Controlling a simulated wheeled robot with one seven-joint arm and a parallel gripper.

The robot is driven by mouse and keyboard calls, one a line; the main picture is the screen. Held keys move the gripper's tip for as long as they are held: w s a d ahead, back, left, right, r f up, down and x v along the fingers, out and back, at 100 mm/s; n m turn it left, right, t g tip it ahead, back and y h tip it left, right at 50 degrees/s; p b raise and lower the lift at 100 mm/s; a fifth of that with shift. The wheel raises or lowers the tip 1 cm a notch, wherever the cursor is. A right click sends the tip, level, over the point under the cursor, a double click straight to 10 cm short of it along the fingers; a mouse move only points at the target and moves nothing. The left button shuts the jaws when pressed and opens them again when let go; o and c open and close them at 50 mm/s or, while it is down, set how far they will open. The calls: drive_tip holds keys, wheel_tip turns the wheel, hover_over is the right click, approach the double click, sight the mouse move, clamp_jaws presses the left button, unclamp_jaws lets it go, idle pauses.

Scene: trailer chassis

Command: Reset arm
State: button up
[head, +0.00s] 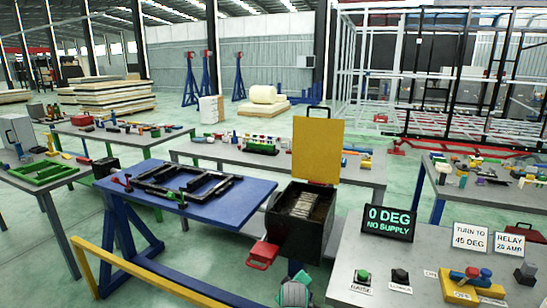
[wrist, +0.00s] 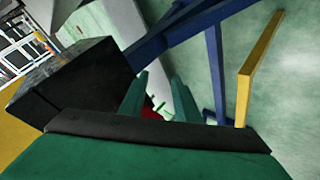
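My gripper (wrist: 160,76) shows in the wrist view as two teal fingers standing apart, with nothing held between them. A small red part (wrist: 150,108) shows beyond the fingers, partly hidden by them. The wrist view also has the dark box (wrist: 65,82) close by on the left. In the head view a teal and grey part of my arm (head: 293,293) shows at the bottom edge, below the black box; the fingers cannot be made out there.
The black box (head: 282,232) has its yellow lid (head: 318,150) raised and a red handle-like part (head: 263,253) at its front. A blue table (head: 225,205) with a black frame stands left. A yellow rail (head: 150,275) runs low in front. A grey control table (head: 350,262) stands right.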

drive_tip(key=s+a+f+m+t, duration=0.1)
drive_tip(key=s+a+f, duration=0.1)
drive_tip(key=s+f, duration=0.45)
drive_tip(key=s+a+f+m, duration=0.15)
drive_tip(key=s+f, duration=0.25)
drive_tip(key=s, duration=0.6)
drive_tip(key=s+a+f+m+t, duration=0.1)
drive_tip(key=s+a+f, duration=0.1)
drive_tip(key=s+f, duration=0.5)
drive_tip(key=s+a+r+m+t, duration=0.1)
drive_tip(key=s, duration=0.9)
drive_tip(key=s+a+r+m, duration=0.1)
drive_tip(key=s+r, duration=0.1)
drive_tip(key=s, duration=0.8)
drive_tip(key=s+r+m+t, duration=0.2)
drive_tip(key=s+r+m, duration=0.1)
drive_tip(key=s+r, duration=1.5)
drive_tip(key=s, duration=0.4)
drive_tip(key=shift+y, duration=0.4)
drive_tip(key=shift+w+d, duration=0.1)
drive_tip(key=shift+d, duration=0.05)
